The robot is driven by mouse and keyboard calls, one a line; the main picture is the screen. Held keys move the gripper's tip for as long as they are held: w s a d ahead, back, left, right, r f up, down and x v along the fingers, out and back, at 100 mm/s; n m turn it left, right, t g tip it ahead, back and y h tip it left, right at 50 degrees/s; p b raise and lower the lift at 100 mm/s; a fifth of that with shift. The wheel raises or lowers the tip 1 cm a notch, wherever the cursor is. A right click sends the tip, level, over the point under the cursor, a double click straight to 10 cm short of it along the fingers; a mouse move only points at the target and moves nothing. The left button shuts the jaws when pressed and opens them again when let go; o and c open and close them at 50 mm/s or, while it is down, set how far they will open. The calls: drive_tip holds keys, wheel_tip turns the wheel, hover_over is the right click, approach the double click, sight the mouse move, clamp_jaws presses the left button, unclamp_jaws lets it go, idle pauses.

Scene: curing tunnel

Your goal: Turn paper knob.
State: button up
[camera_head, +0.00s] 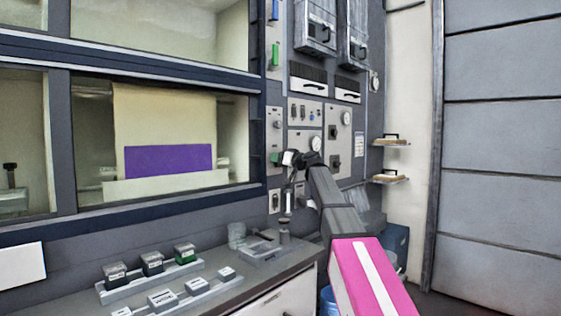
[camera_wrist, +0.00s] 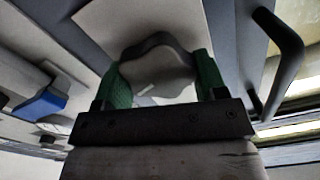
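A pale grey, lobed knob (camera_wrist: 157,66) fills the space between my gripper's green fingertips in the wrist view. It stands out from a light plate (camera_wrist: 105,22). My gripper (camera_wrist: 163,82) has one finger against each side of the knob, with no clear gap on either side. In the head view my gripper (camera_head: 283,159) is at the narrow control strip right of the glass windows, and its hand hides the knob there. No label on the knob can be read.
A dark bar handle (camera_wrist: 283,55) stands close to the right of my gripper in the wrist view. A blue part (camera_wrist: 40,104) is at the left. In the head view, a counter (camera_head: 222,291) with small labelled blocks runs below the windows. Gauges and switches (camera_head: 305,140) surround the strip.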

drive_tip(key=shift+m, duration=0.3)
drive_tip(key=m, duration=0.2)
drive_tip(key=shift+m, duration=0.4)
drive_tip(key=m, duration=0.3)
drive_tip(key=shift+w+d+f+m, duration=0.1)
drive_tip(key=shift+m, duration=0.3)
drive_tip(key=m, duration=0.6)
drive_tip(key=shift+d+f, duration=0.1)
drive_tip(key=shift+f, duration=0.1)
drive_tip(key=shift+m, duration=0.4)
drive_tip(key=o, duration=0.9)
drive_tip(key=shift+o, duration=0.2)
drive_tip(key=v, duration=1)
drive_tip(key=shift+s+d, duration=0.2)
drive_tip(key=shift+d, duration=0.05)
